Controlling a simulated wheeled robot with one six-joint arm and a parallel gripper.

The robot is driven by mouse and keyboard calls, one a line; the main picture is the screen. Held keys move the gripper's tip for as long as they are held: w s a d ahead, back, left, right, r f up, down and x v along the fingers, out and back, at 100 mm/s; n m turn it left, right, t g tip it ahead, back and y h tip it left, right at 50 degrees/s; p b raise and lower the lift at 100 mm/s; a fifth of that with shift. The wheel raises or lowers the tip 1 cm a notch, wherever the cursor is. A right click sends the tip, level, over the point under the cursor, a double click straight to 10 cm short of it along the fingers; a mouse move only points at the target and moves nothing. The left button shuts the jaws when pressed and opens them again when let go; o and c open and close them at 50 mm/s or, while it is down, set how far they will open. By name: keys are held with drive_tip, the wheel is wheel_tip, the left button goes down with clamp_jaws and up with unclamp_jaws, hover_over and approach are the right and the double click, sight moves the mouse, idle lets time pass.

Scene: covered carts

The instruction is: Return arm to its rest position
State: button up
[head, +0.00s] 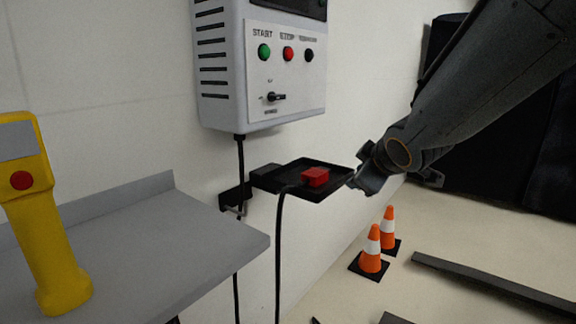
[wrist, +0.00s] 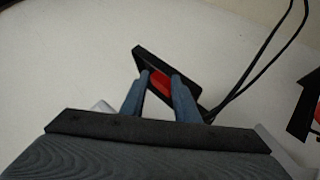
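My gripper (head: 362,178) reaches in from the upper right, at the right edge of a small black wall tray (head: 337,190). A red block (head: 315,177) sits on the tray, with the gripper apart from it on its right. In the wrist view, the two fingers of my gripper (wrist: 161,76) stand apart with nothing held between them. The red block (wrist: 161,84) shows beyond and between the fingertips, partly hidden, on the black tray (wrist: 150,56).
A control box (head: 222,70) with buttons and a knob hangs on the wall above the tray. A yellow handheld device (head: 45,230) stands on a grey shelf (head: 165,235) at left. Orange cones (head: 372,250) and a dark bar (head: 490,281) are on the floor. Black cables (head: 278,260) hang below.

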drive_tip(key=s+a+f+m+g, duration=0.1)
drive_tip(key=s+f+m+g, duration=0.5)
drive_tip(key=s, duration=0.7)
drive_tip(key=s+a+f+m+g, duration=0.25)
drive_tip(key=s+f+g, duration=0.4)
drive_tip(key=s, duration=0.75)
drive_tip(key=d+r+m+t+h+p, duration=0.1)
drive_tip(key=d+r+p, duration=0.4)
drive_tip(key=p, duration=0.8)
drive_tip(key=shift+d+r+m, duration=0.25)
drive_tip(key=shift+d+m, duration=0.35)
drive_tip(key=shift+m, duration=0.05)
drive_tip(key=shift+s, duration=0.1)
